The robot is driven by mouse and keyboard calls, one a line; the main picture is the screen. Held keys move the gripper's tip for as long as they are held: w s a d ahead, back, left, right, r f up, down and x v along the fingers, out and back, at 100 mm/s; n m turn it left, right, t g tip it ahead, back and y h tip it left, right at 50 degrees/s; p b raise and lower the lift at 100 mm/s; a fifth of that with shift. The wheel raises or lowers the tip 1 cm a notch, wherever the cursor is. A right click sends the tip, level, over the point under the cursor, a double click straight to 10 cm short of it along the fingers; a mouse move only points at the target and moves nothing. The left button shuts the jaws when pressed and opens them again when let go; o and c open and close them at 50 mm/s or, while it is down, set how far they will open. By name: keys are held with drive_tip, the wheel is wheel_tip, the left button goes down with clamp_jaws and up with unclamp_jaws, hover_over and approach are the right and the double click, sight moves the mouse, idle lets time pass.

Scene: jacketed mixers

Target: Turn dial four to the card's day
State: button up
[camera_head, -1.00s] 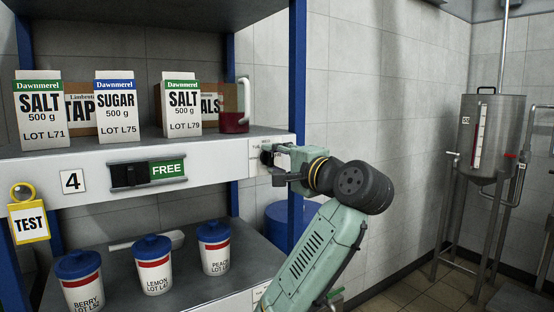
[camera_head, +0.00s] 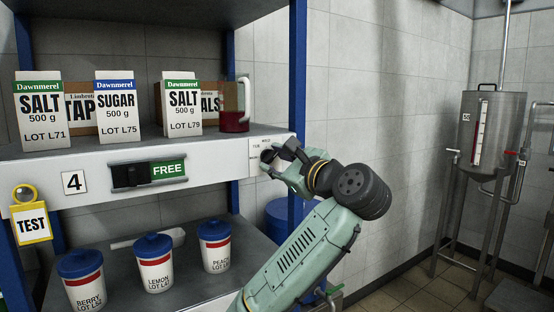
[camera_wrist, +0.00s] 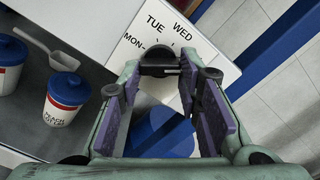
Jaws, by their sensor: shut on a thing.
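The dial is a black knob (camera_wrist: 160,60) on a white plate (camera_wrist: 135,45) printed with days; MON, TUE and WED are readable in the wrist view, the rest is hidden. In the head view the knob (camera_head: 267,156) sits at the right end of the shelf's front edge. My gripper (camera_head: 279,160) is shut on it, its purple-padded fingers on both sides in the wrist view (camera_wrist: 160,72). I cannot tell which day the knob points to. A number 4 label (camera_head: 74,183) is on the same edge. No card naming a day is readable.
A black slider beside a green FREE sign (camera_head: 168,170) and a yellow TEST tag (camera_head: 31,225) are on the shelf front. Cartons and a red mug (camera_head: 234,121) stand above, lidded cups (camera_head: 154,265) below. A blue post (camera_head: 297,60) rises beside the dial. A steel vessel (camera_head: 490,135) stands far right.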

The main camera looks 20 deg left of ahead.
drive_tip(key=m, duration=0.3)
drive_tip(key=shift+s+a+m+p, duration=0.1)
drive_tip(key=shift+m+p, duration=0.2)
drive_tip(key=shift+m, duration=0.1)
drive_tip(key=shift+m+p, duration=0.3)
drive_tip(key=shift+m, duration=1.5)
drive_tip(key=o, duration=1.1)
drive_tip(key=shift+o, duration=0.2)
drive_tip(key=v, duration=1.2)
